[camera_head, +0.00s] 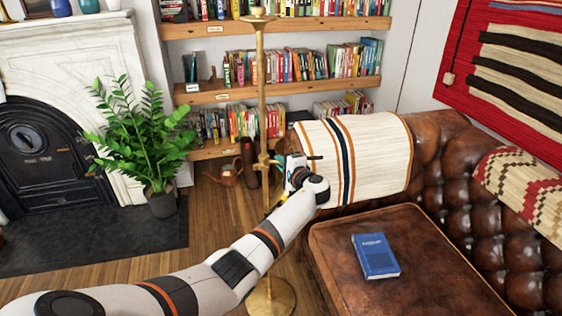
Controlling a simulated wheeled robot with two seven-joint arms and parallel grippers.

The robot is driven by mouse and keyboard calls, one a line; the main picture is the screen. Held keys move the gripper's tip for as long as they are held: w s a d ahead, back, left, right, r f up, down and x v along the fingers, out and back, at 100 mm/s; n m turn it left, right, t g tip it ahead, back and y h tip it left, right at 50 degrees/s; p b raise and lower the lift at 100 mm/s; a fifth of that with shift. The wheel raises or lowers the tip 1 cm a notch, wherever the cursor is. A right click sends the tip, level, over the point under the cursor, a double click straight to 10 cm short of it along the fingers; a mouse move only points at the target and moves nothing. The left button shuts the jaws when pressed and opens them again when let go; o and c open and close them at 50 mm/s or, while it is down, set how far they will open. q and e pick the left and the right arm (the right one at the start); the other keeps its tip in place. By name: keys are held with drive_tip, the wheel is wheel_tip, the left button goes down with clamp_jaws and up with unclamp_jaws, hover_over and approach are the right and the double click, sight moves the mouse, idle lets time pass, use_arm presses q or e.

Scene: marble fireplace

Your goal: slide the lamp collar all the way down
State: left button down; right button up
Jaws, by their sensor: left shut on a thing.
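A tall brass floor lamp (261,80) stands upright in the middle of the view, with its round base (271,298) on the wood floor. A brass collar (264,163) sits on the pole about halfway up. My left gripper (280,165) is at the collar's height, on its right side, and is shut on it. The gripper's wrist hides part of the contact, and the fingertips are small. My left arm crosses in front of the lower pole. My right gripper is out of view.
A brown leather sofa (440,262) with a blue book (375,256) and a striped throw (352,160) is close on the right. A potted plant (150,140) stands by the fireplace at left. Bookshelves (290,88) are behind the lamp. Wood floor is open left of the pole.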

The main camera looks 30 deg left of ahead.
use_arm(q)
drive_tip(key=shift+f+b, duration=0.35)
drive_tip(key=shift+f, duration=0.5)
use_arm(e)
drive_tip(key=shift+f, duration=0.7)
use_arm(q)
drive_tip(key=shift+d+f, duration=0.1)
drive_tip(key=c, duration=1.5)
unclamp_jaws()
drive_tip(key=shift+o, duration=0.2)
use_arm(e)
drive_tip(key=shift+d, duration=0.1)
use_arm(q)
drive_tip(key=shift+s+d, duration=0.1)
drive_tip(key=shift+d, duration=0.05)
drive_tip(key=v, duration=1.1)
drive_tip(key=shift+d, duration=0.25)
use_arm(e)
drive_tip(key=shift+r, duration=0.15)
